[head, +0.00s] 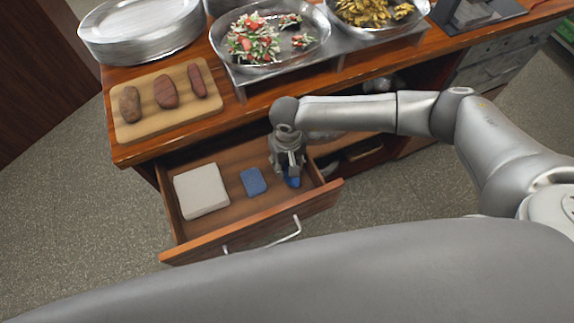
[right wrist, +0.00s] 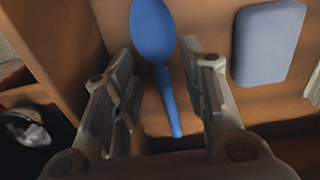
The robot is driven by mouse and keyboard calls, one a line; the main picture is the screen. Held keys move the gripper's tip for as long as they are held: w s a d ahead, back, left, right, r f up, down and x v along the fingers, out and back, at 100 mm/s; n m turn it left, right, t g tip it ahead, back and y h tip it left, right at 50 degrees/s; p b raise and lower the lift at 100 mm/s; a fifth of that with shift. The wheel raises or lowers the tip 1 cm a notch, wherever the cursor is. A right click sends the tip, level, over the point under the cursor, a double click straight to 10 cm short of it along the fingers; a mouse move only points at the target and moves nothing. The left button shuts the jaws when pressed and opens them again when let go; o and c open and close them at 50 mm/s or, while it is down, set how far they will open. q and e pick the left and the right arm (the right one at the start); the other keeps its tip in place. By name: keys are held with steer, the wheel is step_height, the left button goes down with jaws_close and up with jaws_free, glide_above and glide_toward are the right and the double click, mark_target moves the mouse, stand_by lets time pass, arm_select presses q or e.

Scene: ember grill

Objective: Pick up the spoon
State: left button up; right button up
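The blue spoon (right wrist: 153,35) lies in the open wooden drawer (head: 262,227), with its bowl away from my wrist and its handle pointing back toward it. In the head view only a blue part of the spoon (head: 292,182) shows below my right gripper (head: 290,166). My right gripper reaches down into the right part of the drawer. In the right wrist view its two fingers (right wrist: 164,85) are apart, one on each side of the spoon's handle, with gaps visible. My left gripper is not in view.
The drawer also holds a blue block (head: 253,182), right of the spoon in the wrist view, and a white box (head: 201,191). The drawer's side wall is close to the spoon. Above, the counter carries a cutting board (head: 145,131) with meat, plates (head: 140,30) and food trays.

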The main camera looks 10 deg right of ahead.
steer(key=shift+f, duration=0.6)
steer(key=c, duration=0.6)
steer(key=shift+c, duration=0.2)
steer(key=shift+r, duration=0.1)
